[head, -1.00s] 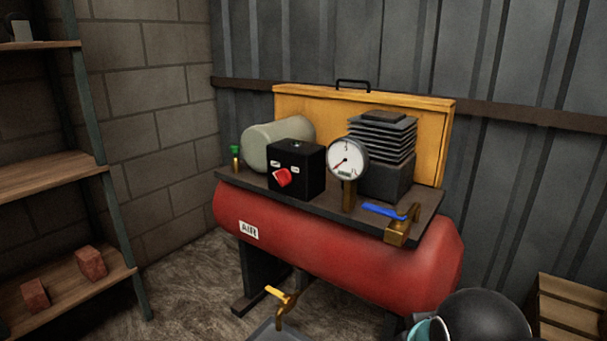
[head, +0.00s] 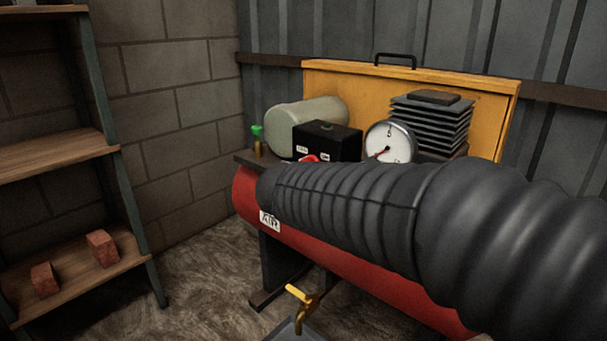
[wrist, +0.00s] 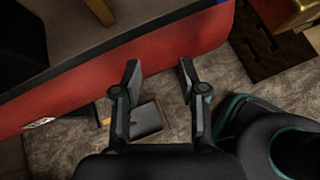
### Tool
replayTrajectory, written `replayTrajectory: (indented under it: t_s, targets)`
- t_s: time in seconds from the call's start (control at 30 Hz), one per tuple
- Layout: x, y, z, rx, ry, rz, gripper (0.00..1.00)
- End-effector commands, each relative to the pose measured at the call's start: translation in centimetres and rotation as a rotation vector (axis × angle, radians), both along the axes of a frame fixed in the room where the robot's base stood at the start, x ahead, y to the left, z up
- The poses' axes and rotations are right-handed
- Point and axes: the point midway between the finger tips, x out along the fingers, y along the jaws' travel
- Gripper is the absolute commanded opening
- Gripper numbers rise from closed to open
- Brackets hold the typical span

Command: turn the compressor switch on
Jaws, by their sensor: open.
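The compressor is a long red tank (head: 247,197) with a dark top plate. On it stands a black switch box (head: 330,139) with white labels. The red switch knob (head: 309,158) on its front shows only as a sliver, as my arm hides the rest; its setting cannot be read. In the wrist view my gripper (wrist: 157,75) is open and empty, its fingertips over the red tank's side (wrist: 90,88). The black box shows partly at the left edge there (wrist: 20,45). In the head view my arm hides my gripper.
A pressure gauge (head: 390,142) and a finned block (head: 432,122) stand right of the box. A green-topped valve (head: 257,140) is at the left. A yellow-handled tap (head: 305,300) is below the tank. Wooden shelves with bricks (head: 102,248) stand left.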

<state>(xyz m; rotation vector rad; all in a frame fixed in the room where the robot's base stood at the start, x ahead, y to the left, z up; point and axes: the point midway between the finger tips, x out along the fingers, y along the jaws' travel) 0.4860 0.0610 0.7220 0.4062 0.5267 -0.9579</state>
Motion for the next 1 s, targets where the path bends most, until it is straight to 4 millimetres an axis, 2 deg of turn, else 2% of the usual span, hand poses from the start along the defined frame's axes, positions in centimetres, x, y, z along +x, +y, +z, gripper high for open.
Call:
replayTrajectory:
  t_s: [0.03, 0.1, 0.2, 0.3, 0.4, 0.5, 0.67, 1.0]
  targets:
    - [1.7, 2.6, -0.1, -0.121, 0.042, 0.098, 0.42]
    - [3.7, 5.9, 0.6, -0.305, 0.094, 0.223, 0.42]
    - [5.8, 11.0, 1.4, -0.549, 0.152, 0.366, 0.42]
    - [7.0, 15.7, 2.1, -0.755, 0.190, 0.459, 0.42]
    - [7.4, 19.3, 2.6, -0.906, 0.212, 0.514, 0.42]
    - [7.5, 21.5, 2.9, -0.995, 0.222, 0.539, 0.42]
    - [8.0, 22.0, 3.1, -1.041, 0.230, 0.548, 0.42]
    - [12.3, 18.5, 3.0, -1.037, 0.231, 0.545, 0.42]
